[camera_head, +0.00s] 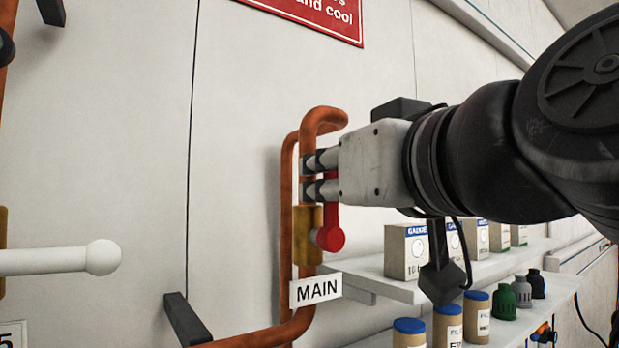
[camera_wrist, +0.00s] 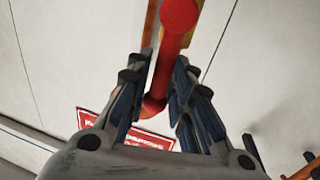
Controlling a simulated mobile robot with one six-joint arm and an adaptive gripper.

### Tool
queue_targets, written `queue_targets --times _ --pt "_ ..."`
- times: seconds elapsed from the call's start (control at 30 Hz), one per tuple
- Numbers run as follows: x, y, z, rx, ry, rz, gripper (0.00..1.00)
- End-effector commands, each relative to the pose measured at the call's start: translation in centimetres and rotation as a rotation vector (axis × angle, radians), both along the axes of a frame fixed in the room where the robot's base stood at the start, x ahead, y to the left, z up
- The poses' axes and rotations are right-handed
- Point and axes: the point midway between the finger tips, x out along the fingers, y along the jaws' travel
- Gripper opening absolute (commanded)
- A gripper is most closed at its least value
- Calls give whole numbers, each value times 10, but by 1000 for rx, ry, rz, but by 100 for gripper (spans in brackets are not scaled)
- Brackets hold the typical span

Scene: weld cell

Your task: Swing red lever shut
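The red lever (camera_head: 332,216) is on the copper pipe above the MAIN label (camera_head: 316,290). In the head view it stands roughly upright along the pipe, with its round red end low and its upper part partly hidden by my gripper. My gripper (camera_head: 321,174) reaches in from the right, its fingertips at the pipe. In the wrist view the red lever (camera_wrist: 166,62) runs between the spread fingers of my gripper (camera_wrist: 163,75). The fingers are apart, with some gap beside the lever; I cannot tell whether either touches it.
A brass valve body (camera_head: 308,232) sits on the copper pipe (camera_head: 325,119) close to the wall. A white lever (camera_head: 55,260) sticks out at the left. A shelf (camera_head: 385,283) with boxes and jars lies below my arm. A red sign (camera_head: 318,14) is above.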

Motion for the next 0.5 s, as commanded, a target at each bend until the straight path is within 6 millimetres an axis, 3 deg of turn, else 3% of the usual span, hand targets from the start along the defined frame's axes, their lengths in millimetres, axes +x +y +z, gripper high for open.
queue_targets --times 0.27,0.5 --pt "0 0 0 0 0 0 0" --pt "0 0 0 0 0 0 0"
